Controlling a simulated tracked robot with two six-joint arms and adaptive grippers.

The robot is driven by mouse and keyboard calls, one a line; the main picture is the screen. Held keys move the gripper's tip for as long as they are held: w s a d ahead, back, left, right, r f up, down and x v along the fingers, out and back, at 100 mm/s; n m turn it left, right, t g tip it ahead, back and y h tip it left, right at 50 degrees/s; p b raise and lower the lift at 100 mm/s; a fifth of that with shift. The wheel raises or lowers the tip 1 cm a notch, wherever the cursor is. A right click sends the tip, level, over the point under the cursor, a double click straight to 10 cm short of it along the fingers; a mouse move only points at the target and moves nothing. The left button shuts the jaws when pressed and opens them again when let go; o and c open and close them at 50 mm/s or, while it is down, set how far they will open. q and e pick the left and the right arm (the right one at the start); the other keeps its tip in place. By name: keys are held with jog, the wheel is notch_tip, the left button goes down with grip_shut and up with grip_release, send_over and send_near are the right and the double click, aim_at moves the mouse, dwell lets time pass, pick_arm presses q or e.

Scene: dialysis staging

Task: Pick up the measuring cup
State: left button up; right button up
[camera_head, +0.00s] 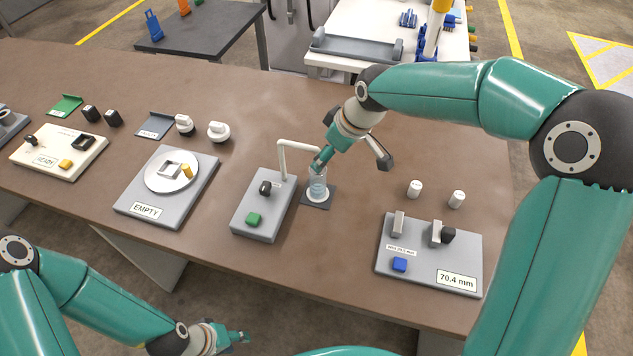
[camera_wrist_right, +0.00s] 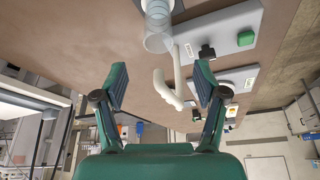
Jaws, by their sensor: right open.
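The measuring cup (camera_head: 318,182) is clear and stands upright on a small dark pad beside the grey dispenser block. My right gripper (camera_head: 322,160) is above the cup and covers part of its top in the head view. In the right wrist view the cup (camera_wrist_right: 158,28) is seen beyond the fingertips, a little left of centre. The right fingers (camera_wrist_right: 160,80) are spread wide with nothing held. My left gripper (camera_head: 236,338) is low in front of the table, away from the cup. Its finger gap is too small to judge.
A white bent spout (camera_head: 298,146) rises from the dispenser block (camera_head: 262,218) close to the cup; it shows between the fingers in the wrist view (camera_wrist_right: 164,88). The gauge block (camera_head: 420,270) and two white cylinders (camera_head: 414,188) stand right. The EMPTY plate (camera_head: 190,200) stands left.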

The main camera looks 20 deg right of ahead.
aim_at(318, 182)
jog(key=shift+p+x, duration=1)
jog(key=shift+x, duration=3.6)
jog(key=shift+w, duration=0.15)
grip_shut()
